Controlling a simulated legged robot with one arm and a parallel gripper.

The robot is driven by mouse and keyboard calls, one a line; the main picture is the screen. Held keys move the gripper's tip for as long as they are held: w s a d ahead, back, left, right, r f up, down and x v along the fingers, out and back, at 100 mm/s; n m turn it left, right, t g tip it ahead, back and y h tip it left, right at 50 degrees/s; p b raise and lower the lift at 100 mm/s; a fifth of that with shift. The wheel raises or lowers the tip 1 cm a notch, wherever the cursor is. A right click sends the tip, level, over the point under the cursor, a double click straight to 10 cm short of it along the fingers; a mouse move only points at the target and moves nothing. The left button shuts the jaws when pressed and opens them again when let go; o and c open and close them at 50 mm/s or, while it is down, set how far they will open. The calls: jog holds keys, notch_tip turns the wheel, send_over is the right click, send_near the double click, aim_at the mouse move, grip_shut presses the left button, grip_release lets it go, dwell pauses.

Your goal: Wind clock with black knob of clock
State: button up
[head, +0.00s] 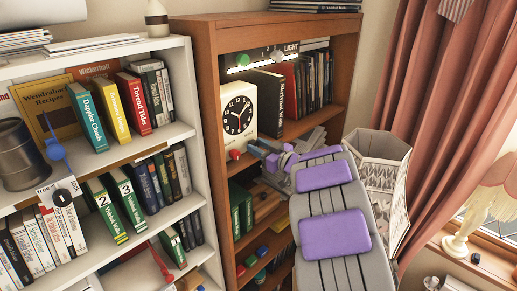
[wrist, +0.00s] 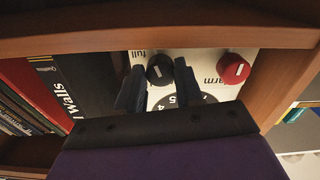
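The cream clock (head: 238,112) with a round black dial stands on a shelf of the brown bookcase. Its lower front shows upside down in the wrist view, with the black knob (wrist: 160,70) beside the printed word "full" and a red knob (wrist: 234,69) to the right. My gripper (head: 262,149) is in front of the clock's lower part, hiding the black knob in the head view. In the wrist view my gripper (wrist: 160,78) is open, its two fingers on either side of the black knob. Contact with the knob cannot be told.
Dark and red books (head: 268,98) stand right beside the clock. The brown bookcase (head: 210,110) has its side wall close on the clock's left. A white bookcase (head: 185,65) full of books stands further left. A patterned bin (head: 385,147) and a pink curtain (head: 440,90) are to the right.

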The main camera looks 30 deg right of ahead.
jog(key=o, duration=0.4)
jog(key=shift+d, duration=0.1)
jog(key=b+v, duration=0.2)
jog(key=v, duration=1.5)
jog(key=shift+s+d, duration=0.1)
